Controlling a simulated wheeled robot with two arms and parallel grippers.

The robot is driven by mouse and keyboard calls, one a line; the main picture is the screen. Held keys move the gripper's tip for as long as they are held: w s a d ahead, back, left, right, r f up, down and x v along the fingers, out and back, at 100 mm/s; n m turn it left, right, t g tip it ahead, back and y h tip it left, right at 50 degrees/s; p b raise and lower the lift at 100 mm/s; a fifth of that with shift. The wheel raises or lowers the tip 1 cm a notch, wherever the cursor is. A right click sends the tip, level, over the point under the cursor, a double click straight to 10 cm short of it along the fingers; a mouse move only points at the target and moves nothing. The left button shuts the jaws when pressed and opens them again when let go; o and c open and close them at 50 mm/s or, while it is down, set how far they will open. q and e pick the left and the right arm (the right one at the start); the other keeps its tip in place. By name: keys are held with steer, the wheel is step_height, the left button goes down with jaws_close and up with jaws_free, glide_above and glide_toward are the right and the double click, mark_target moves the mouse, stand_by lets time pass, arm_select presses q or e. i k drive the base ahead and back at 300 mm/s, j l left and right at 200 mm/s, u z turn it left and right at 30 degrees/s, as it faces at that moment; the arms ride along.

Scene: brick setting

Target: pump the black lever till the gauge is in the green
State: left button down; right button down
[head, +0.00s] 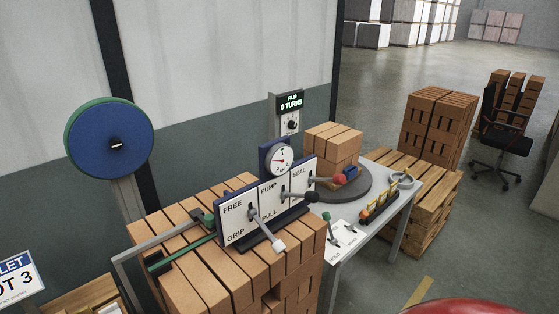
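A panel (238,228) marked FREE, GRIP, PUMP, PULL and SEAL stands on a stack of bricks. The black lever (311,196) comes out of its PUMP section, with its knob toward the right. A round white gauge (279,160) in a dark blue housing sits above the panel. Its needle and coloured zones are too small to read surely. A lever with a pale grip (278,246) points down at the FREE/GRIP section. A red-knobbed lever (340,179) comes out at SEAL. Neither of my grippers is in view, and nothing touches the levers.
A green strap (185,252) runs across the bricks (187,290) into the tool. A blue reel (108,143) stands at left. A display (290,103) reads "0 TURNS". Behind right, a table (405,195) holds a turntable (350,188) with bricks.

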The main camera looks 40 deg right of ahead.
mark_target(310, 197)
steer(key=l+z, duration=0.1)
steer(key=z, duration=0.3)
steer(key=k+l+z, duration=0.1)
steer(key=z, duration=0.3)
steer(key=l+z, duration=0.1)
steer(key=z, duration=0.3)
steer(key=l+z, duration=0.15)
steer(key=z, duration=0.25)
